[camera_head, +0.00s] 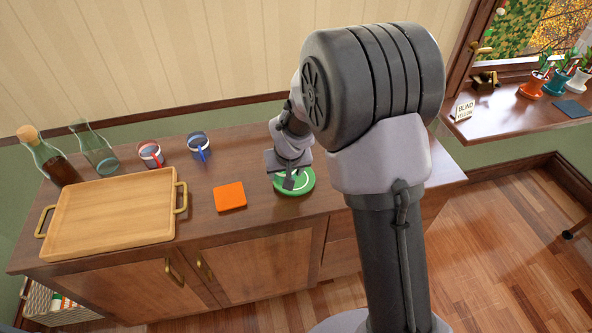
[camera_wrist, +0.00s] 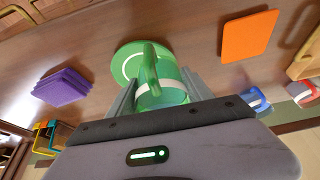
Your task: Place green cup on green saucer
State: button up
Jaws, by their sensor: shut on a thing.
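The green saucer (camera_head: 301,187), with a white ring, lies on the wooden cabinet top below my gripper (camera_head: 289,183). In the wrist view the green cup (camera_wrist: 168,97), with a white band, is between the two fingers of my gripper (camera_wrist: 160,98), which is shut on it. The cup's handle points toward the saucer (camera_wrist: 127,60), whose far part shows beyond the cup. The cup overlaps the saucer in that view; I cannot tell whether they touch. In the head view my arm hides the cup.
An orange square (camera_head: 230,197) lies left of the saucer. A wooden tray (camera_head: 110,215), a red cup (camera_head: 151,154), a blue cup (camera_head: 199,147) and two bottles stand further left. A purple stack (camera_wrist: 62,86) shows in the wrist view.

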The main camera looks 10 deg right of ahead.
aim_at(294, 172)
jog(key=w+d, duration=0.3)
jog(key=shift+f+b, duration=0.35)
jog(key=shift+b, duration=0.05)
notch_tip(294, 172, down, 3)
jog(key=shift+d+f+b, duration=0.1)
jog(key=shift+f+b, duration=0.1)
jog(key=shift+b, duration=0.85)
jog(key=shift+f, duration=0.15)
jog(key=shift+c, duration=0.8)
jog(key=shift+r, duration=0.2)
jog(key=shift+f, duration=0.2)
jog(key=o, duration=1.7)
